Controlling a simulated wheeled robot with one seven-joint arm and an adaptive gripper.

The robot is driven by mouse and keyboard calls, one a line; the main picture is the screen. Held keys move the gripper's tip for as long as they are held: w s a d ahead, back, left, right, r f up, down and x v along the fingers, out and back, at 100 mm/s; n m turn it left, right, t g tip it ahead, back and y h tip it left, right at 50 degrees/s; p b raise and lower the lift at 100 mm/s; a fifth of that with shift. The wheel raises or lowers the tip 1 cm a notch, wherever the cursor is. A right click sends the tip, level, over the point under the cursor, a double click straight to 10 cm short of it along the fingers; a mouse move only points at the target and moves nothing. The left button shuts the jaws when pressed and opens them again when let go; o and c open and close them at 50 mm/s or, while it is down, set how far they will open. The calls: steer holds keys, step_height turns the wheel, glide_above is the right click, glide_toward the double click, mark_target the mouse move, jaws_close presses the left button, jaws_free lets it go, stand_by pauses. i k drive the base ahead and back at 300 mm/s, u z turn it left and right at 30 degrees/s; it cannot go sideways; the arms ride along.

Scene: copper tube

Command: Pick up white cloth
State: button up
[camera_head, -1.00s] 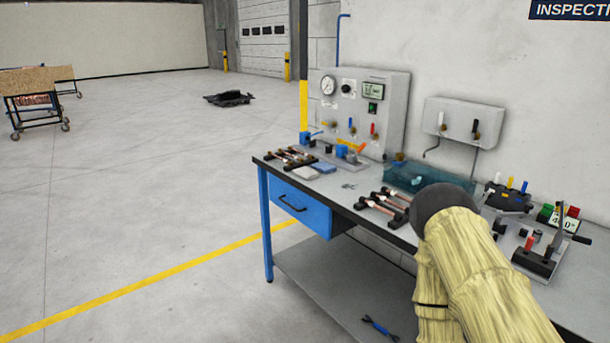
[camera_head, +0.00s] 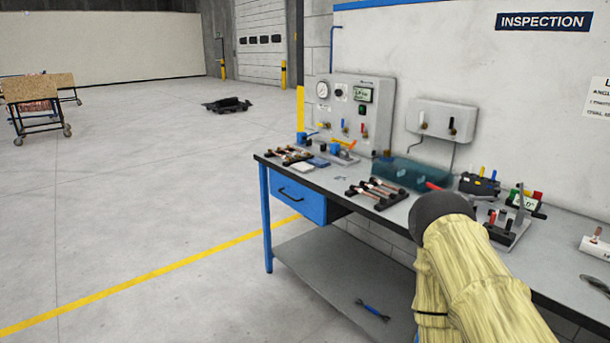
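A small white cloth (camera_head: 302,167) lies flat near the front left part of the workbench top (camera_head: 341,178). My arm, in a pale yellow sleeve with a dark rounded joint, reaches in from the lower right over the bench's front edge, well to the right of the cloth. My gripper itself does not show.
A rack of copper tubes (camera_head: 288,154) stands left of the cloth, and a second rack (camera_head: 376,193) to its right. A gauge panel (camera_head: 347,112) and a teal tray (camera_head: 405,173) stand behind. A blue drawer (camera_head: 297,198) hangs below.

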mark_target(302, 166)
steer(key=u, duration=0.7)
steer(key=i, duration=0.75)
steer(key=u, duration=0.65)
steer(key=i, duration=1.55)
steer(key=z, duration=1)
steer(key=i, duration=0.9)
steer(key=z, duration=0.85)
